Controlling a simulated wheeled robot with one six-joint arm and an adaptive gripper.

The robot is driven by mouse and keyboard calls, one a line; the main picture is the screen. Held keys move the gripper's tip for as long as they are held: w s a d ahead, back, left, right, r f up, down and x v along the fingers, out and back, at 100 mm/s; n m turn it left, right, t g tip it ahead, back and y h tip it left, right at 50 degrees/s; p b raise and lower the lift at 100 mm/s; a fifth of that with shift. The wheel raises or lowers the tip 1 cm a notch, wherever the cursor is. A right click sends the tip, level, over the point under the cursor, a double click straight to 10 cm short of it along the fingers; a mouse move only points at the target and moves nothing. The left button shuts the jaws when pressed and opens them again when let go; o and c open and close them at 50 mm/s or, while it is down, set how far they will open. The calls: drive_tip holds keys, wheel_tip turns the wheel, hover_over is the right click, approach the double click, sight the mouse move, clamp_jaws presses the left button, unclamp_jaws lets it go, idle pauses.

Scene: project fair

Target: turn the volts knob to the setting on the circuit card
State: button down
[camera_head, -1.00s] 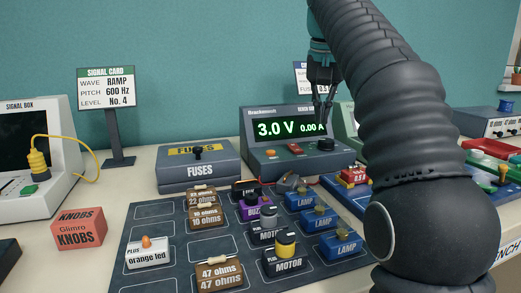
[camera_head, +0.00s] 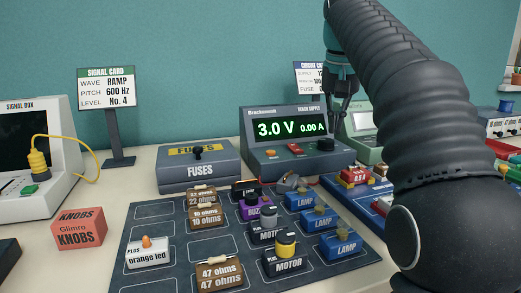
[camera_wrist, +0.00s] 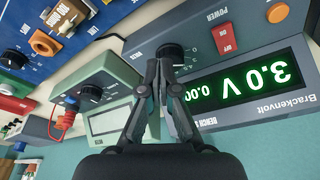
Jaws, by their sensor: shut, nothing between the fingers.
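The bench supply (camera_head: 262,158) stands at the back of the table, its green display (camera_head: 290,128) reading 3.0 V and 0.00 A. Its black volts knob (camera_head: 325,144) is at the right of the front panel; it also shows in the wrist view (camera_wrist: 171,54), just beyond my fingertips. My gripper (camera_head: 339,124) is shut and empty, to the right of the knob in the head view. In the wrist view my gripper (camera_wrist: 160,66) points at the knob; contact cannot be told. The circuit card (camera_head: 309,80) stands behind the supply, partly hidden by my arm, its values not fully readable.
A green meter (camera_head: 362,120) stands close to the right of the supply. The fuses box (camera_head: 199,170) is to its left. A dark mat (camera_head: 165,211) with several component blocks lies in front. The signal card (camera_head: 106,90) stands at left.

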sight(319, 153)
drive_tip(key=shift+f+b, duration=1.15)
drive_tip(key=shift+f, duration=0.85)
drive_tip(key=shift+a+r+p, duration=0.1)
drive_tip(key=shift+a+p, duration=0.6)
drive_tip(key=shift+p, duration=0.55)
drive_tip(key=shift+w+a, duration=0.3)
drive_tip(key=shift+a, duration=0.3)
drive_tip(key=shift+s+a, duration=0.1)
drive_tip(key=shift+s, duration=0.05)
drive_tip(key=shift+s, duration=0.1)
drive_tip(key=shift+a+r, duration=0.1)
drive_tip(key=shift+r, duration=2.85)
